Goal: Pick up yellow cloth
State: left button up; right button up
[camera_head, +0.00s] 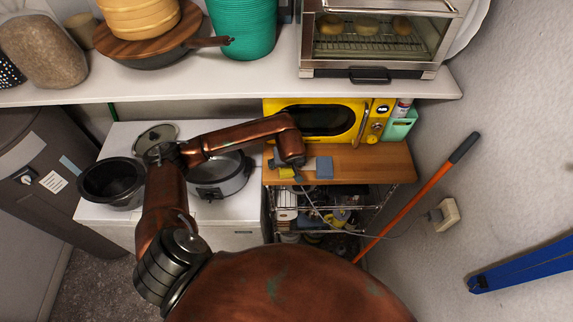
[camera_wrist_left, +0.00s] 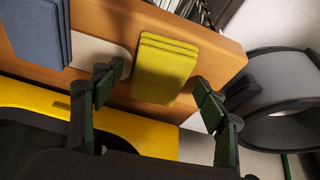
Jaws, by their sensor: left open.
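The yellow cloth (camera_wrist_left: 165,68) is a flat, folded stack on the wooden shelf top, near its edge. In the head view the yellow cloth (camera_head: 286,173) shows only in part, just below the end of my left arm. My left gripper (camera_wrist_left: 159,80) is open, with one finger on each side of the yellow cloth in the wrist view. Nothing is held, and I cannot tell whether the fingers touch the cloth. In the head view my left gripper is largely hidden by its own wrist. My right gripper is not in view.
A blue-grey cloth stack (camera_wrist_left: 37,30) and a flat white item (camera_wrist_left: 98,53) lie beside the yellow cloth. A yellow microwave (camera_head: 345,117) stands behind on the wooden shelf top (camera_head: 385,160). A grey pot (camera_head: 222,180) is to the left. An orange-handled pole (camera_head: 420,195) leans at right.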

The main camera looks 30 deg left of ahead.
pick_arm(q)
jog(key=shift+c, duration=0.5)
jog(key=c, duration=1.1)
jog(key=shift+o, duration=0.2)
jog(key=shift+w+r+b, duration=0.1)
jog(key=shift+r+b, duration=0.25)
jog(key=shift+r, duration=0.15)
jog(key=r, duration=0.1)
jog(key=r+b, duration=0.1)
jog(key=shift+s+r, duration=0.25)
jog(key=shift+r, duration=0.05)
jog(key=s+r+b, duration=0.3)
jog(key=s+r, duration=0.6)
jog(key=s, duration=0.4)
jog(key=shift+s+d+r, duration=0.15)
jog(key=shift+s+d, duration=0.05)
jog(key=shift+s, duration=0.15)
